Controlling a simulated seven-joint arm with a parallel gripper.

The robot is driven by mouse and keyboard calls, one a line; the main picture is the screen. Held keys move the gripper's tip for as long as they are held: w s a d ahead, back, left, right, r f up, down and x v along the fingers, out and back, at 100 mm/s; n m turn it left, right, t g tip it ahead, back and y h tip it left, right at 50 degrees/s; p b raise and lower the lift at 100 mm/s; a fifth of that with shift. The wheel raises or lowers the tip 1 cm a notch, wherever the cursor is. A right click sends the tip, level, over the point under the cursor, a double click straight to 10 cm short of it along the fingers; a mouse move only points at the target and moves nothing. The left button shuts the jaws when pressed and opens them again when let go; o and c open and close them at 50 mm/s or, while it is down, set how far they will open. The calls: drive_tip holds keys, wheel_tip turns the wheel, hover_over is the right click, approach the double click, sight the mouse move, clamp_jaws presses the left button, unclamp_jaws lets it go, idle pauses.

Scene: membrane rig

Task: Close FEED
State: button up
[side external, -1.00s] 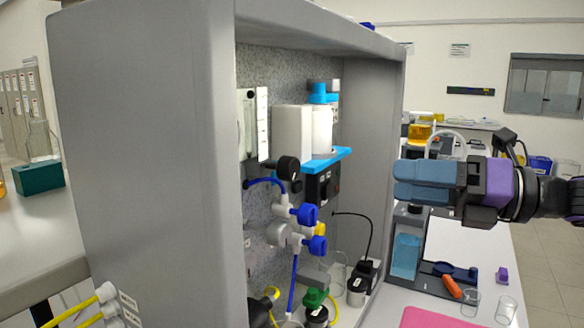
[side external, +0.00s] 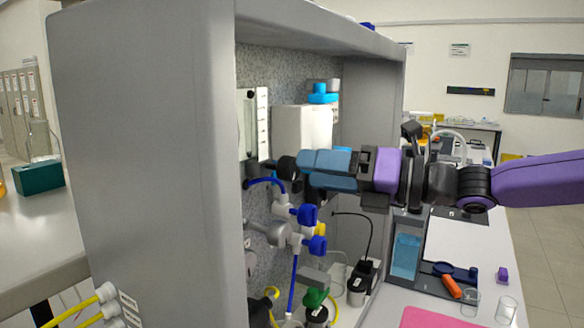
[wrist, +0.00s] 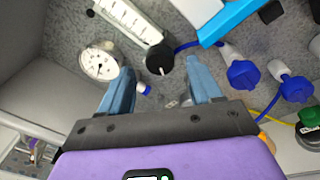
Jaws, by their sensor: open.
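No readable label marks FEED in these views. Two blue valve handles sit on the panel piping, an upper one (side external: 307,215) and a lower one (side external: 317,245); both also show in the wrist view, one (wrist: 243,75) left of the other (wrist: 296,88). A black round knob (wrist: 160,58) sits below the flowmeter (wrist: 127,20). My gripper (side external: 302,171) is inside the cabinet, above the upper blue handle in the side view. In the wrist view its fingers (wrist: 160,84) are apart and empty, with the black knob beyond the gap. A small blue part (wrist: 143,88) shows between them.
The grey cabinet wall (side external: 150,170) stands left of the panel. A pressure gauge (wrist: 100,62) is beside my left finger in the wrist view. A white housing (side external: 300,125) is behind my gripper. Blue tubing, a green cap (side external: 315,298) and bottles are lower down.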

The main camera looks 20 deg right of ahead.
sight(292, 180)
drive_tip(key=shift+x, duration=2.45)
drive_tip(key=c, duration=1)
